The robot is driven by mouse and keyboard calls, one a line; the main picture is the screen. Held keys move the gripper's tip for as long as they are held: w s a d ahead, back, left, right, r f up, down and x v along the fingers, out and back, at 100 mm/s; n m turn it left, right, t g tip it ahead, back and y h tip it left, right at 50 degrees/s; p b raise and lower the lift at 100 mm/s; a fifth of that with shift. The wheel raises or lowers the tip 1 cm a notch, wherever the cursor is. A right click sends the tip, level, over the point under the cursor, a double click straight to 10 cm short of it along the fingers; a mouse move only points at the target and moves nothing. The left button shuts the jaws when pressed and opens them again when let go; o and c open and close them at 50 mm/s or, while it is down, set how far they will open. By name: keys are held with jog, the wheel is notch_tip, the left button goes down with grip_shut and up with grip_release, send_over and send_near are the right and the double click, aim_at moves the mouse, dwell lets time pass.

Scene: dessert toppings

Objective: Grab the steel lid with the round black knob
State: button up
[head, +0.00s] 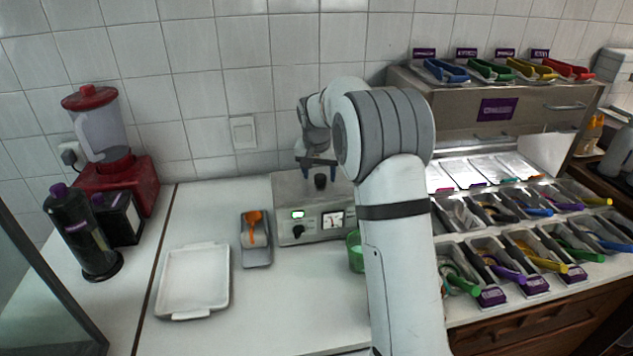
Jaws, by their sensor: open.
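The steel lid's round black knob (320,181) stands upright on top of a steel countertop machine (285,190) in the head view. The lid's steel plate is hard to tell apart from the machine's top at this size, and my arm hides its right side. My gripper (318,164) is open, with its fingers pointing down just above the knob. A small gap seems to show between the fingers and the knob, and nothing is held.
A scoop tray (257,258) with an orange scoop (253,228) and a white tray (165,291) lie to the left. A green cup (355,250) is partly behind my arm. Topping bins (490,250) fill the right. A red blender (117,185) stands far left.

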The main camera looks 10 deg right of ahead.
jog(key=shift+w+d+f, duration=0.1)
jog(key=shift+d+f, duration=0.05)
jog(key=shift+f, duration=0.35)
grip_shut()
